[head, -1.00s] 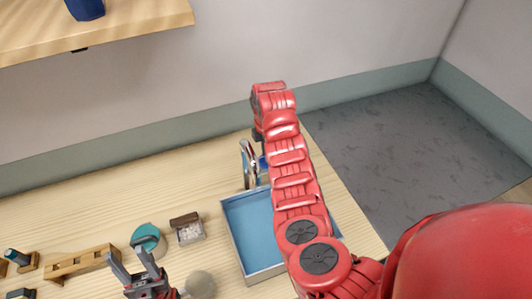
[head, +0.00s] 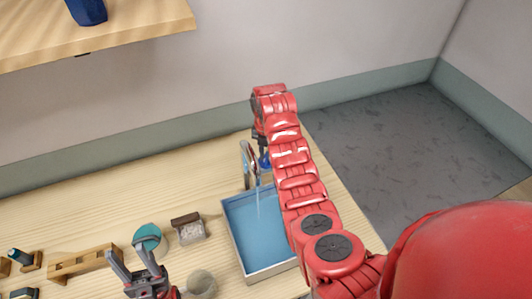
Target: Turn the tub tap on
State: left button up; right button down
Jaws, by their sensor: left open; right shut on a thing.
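The metal tap (head: 248,158) stands at the back edge of the tub (head: 271,272), which is pale-walled and blue inside. A thin stream of water (head: 258,196) runs from the tap's spout down into the tub. My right gripper (head: 264,147) is at the tap's right side, shut on the blue tap handle (head: 265,163); my red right arm hides part of it and the tub's right side. My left gripper (head: 129,257) is open and empty, low in the view, left of the tub.
A small box with pale contents (head: 191,233), a teal round thing (head: 147,233) and a greyish round thing (head: 201,283) are near my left gripper. A wooden rack (head: 84,262) is further left. A shelf (head: 120,25) with a blue vessel (head: 87,11) hangs above.

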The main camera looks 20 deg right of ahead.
jog(key=shift+n, duration=2.2)
jog(key=c, duration=0.8)
grip_release()
jog(key=shift+c, duration=0.2)
jog(key=shift+r, duration=0.1)
